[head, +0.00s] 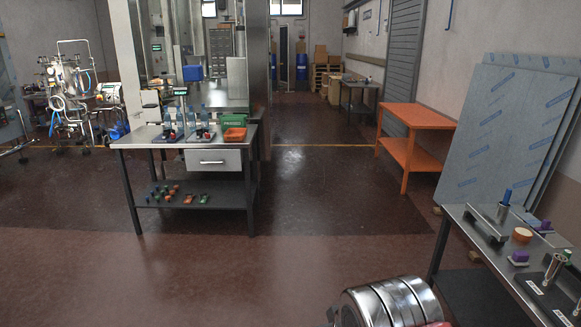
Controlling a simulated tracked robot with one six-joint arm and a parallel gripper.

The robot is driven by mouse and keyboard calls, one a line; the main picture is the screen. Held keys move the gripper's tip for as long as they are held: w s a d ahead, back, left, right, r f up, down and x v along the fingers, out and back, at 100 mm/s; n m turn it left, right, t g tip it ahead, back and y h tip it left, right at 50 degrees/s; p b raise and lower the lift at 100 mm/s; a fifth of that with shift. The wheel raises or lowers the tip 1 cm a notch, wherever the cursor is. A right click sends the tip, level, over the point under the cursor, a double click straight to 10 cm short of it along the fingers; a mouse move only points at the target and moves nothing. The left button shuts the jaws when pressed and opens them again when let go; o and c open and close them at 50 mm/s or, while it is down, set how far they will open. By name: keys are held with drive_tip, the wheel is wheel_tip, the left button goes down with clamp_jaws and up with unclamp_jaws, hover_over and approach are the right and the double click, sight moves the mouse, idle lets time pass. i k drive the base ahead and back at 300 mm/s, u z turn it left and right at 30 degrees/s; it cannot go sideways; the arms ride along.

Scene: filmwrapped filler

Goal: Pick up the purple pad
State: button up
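In the head view, a small purple block on a pale base, likely the purple pad (519,257), sits on the metal table (468,228) at the right. A second small purple thing (545,226) is farther back on the same table, near the right edge of the picture. I cannot tell for sure which of the two is the pad. Both are small in the picture. My gripper is not in view.
A shiny ribbed drum (390,303) lies left of the table. The floor (250,275) at centre-left is clear.

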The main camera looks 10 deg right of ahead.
sight(518, 259)
drive_tip(key=z, duration=0.25)
drive_tip(key=i, duration=1.45)
drive_tip(key=z, duration=0.8)
drive_tip(key=i, duration=0.6)
drive_tip(key=z, duration=0.8)
drive_tip(key=i, duration=0.6)
drive_tip(key=z, duration=0.75)
drive_tip(key=i, duration=0.9)
drive_tip(key=z, duration=0.05)
